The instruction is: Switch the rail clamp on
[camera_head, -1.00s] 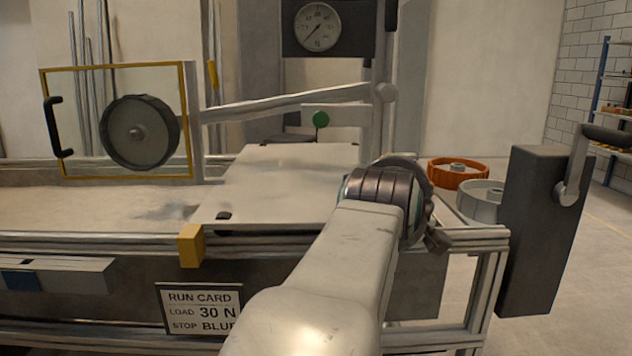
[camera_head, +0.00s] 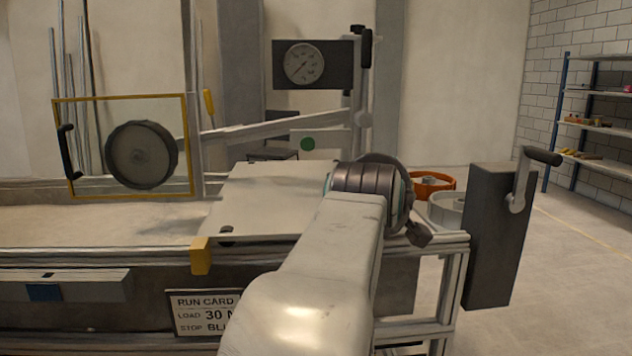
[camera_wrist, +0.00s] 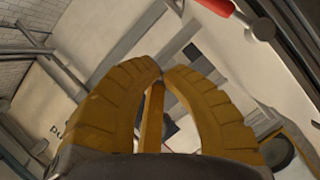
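No part is plainly labelled as the rail clamp. A yellow block (camera_head: 200,256) sits on the front rail (camera_head: 120,252) of the sandbed in the head view; I cannot tell whether it is the clamp. In the wrist view a red handle (camera_wrist: 216,6) with a metal end lies at the top edge, beyond and right of the fingertips; its identity is unclear. My gripper (camera_wrist: 162,70) has ochre ribbed fingers whose tips meet or nearly meet, with nothing clearly held. In the head view my arm's links hide the gripper.
A pale plate (camera_head: 270,195) lies over the bed beside my arm. A yellow-framed guard (camera_head: 121,98) stands left around a dark wheel. A gauge (camera_head: 304,64) hangs behind. A grey box (camera_head: 490,235) with a crank and orange (camera_head: 432,184) and grey wheels stand right. Floor is open at right.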

